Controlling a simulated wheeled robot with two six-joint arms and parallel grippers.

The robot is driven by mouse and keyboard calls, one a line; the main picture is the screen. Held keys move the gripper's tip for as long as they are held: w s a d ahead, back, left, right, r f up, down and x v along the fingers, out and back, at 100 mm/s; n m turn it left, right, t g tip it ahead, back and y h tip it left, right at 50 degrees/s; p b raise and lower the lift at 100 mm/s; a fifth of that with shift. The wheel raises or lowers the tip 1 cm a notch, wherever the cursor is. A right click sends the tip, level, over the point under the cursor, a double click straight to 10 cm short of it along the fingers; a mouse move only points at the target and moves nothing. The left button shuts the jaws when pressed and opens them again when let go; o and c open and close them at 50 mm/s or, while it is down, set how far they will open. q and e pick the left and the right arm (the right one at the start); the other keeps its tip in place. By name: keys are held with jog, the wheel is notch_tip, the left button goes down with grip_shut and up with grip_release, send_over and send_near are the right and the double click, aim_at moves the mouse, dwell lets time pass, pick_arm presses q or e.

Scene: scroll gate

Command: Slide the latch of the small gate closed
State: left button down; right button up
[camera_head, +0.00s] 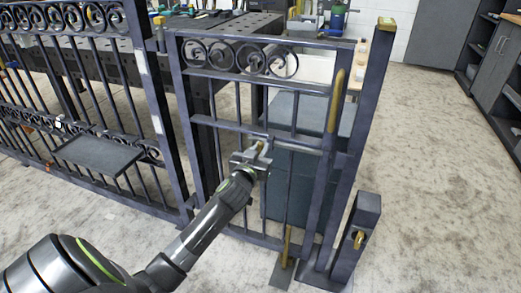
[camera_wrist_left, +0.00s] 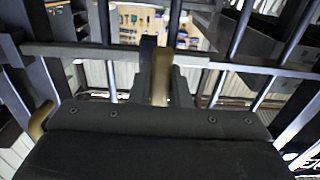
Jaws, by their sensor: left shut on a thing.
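The small gate (camera_head: 228,126) is dark metal with a row of scrolls near its top and upright bars. A latch knob (camera_head: 263,147), brass coloured, sits at its middle rail. My left gripper (camera_head: 255,156) reaches in from the lower left and is shut on this knob. In the left wrist view the brass knob (camera_wrist_left: 161,77) stands between the fingers, in front of a horizontal rail (camera_wrist_left: 90,51). The gripper hides part of the latch, and I cannot tell how far its bolt reaches toward the gate post (camera_head: 373,85). My right gripper is not in view.
A brass pull handle (camera_head: 335,100) is on the gate's right upright. A brass rod (camera_head: 286,245) stands low on the gate. A short post (camera_head: 357,235) with a brass fitting stands at right. A fence with a small shelf (camera_head: 97,154) is at left. The floor at right is clear.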

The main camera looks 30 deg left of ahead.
aim_at(285, 145)
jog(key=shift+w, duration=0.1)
pick_arm(q)
jog(key=shift+w+d, duration=0.1)
jog(key=shift+d, duration=0.3)
jog(key=d, duration=0.2)
jog(key=w+d, duration=0.1)
jog(key=shift+d, duration=0.9)
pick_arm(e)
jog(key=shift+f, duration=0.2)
pick_arm(q)
jog(key=c, duration=1.8)
grip_release()
jog(key=o, duration=0.4)
jog(key=shift+w+d, duration=0.15)
jog(key=shift+d, duration=0.05)
jog(key=shift+o, duration=0.2)
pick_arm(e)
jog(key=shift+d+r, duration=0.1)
